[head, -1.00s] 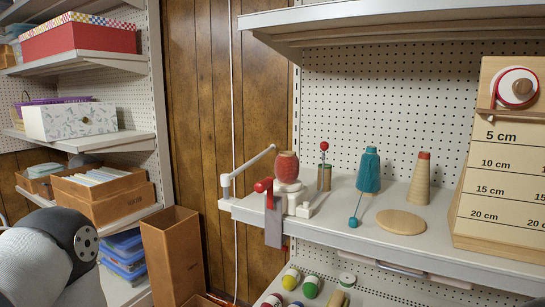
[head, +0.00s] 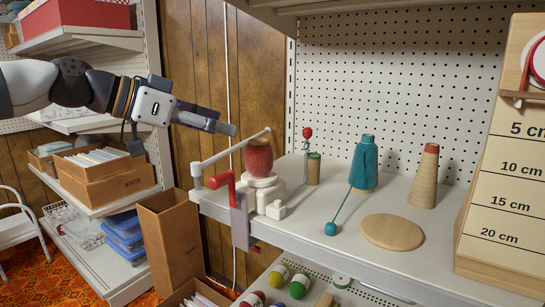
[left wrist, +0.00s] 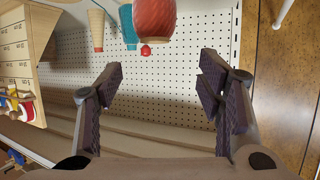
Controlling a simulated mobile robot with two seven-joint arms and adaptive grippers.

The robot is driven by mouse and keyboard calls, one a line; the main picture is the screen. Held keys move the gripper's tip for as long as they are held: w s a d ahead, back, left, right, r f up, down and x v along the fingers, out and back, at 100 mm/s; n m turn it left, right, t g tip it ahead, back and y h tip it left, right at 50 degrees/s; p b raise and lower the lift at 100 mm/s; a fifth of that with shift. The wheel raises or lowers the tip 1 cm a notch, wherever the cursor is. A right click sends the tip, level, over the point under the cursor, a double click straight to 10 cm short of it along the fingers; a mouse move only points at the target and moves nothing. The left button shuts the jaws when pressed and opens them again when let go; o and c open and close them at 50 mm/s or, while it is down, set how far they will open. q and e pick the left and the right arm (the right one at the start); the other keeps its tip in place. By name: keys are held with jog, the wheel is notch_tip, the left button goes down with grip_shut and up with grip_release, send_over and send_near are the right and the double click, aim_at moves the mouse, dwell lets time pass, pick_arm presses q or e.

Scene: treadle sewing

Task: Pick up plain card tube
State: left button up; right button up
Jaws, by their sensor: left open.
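A tan tube-like piece (head: 324,300) lies on the lower shelf, cut by the frame's bottom edge. I cannot tell which one is the plain card tube. My left gripper (head: 225,127) is in the air left of and above the red yarn winder. In the left wrist view my left gripper (left wrist: 160,88) is open, with nothing between its fingers. My right gripper is not in view.
Spools (head: 300,284) lie below.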

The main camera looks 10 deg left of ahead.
aim_at(249, 142)
pick_arm(q)
jog(key=x, duration=0.3)
jog(key=f+x, duration=0.1)
jog(key=x, duration=0.2)
jog(key=s+b+x, duration=0.1)
jog(key=x, duration=0.2)
jog(key=shift+w+d+f, duration=0.15)
jog(key=shift+d+f, duration=0.05)
jog(key=shift+f, duration=0.25)
jog(key=shift+w+d, duration=0.25)
jog(key=shift+w, duration=0.1)
jog(key=shift+s, duration=0.1)
jog(key=shift+c, duration=1.1)
jog(key=c, duration=0.7)
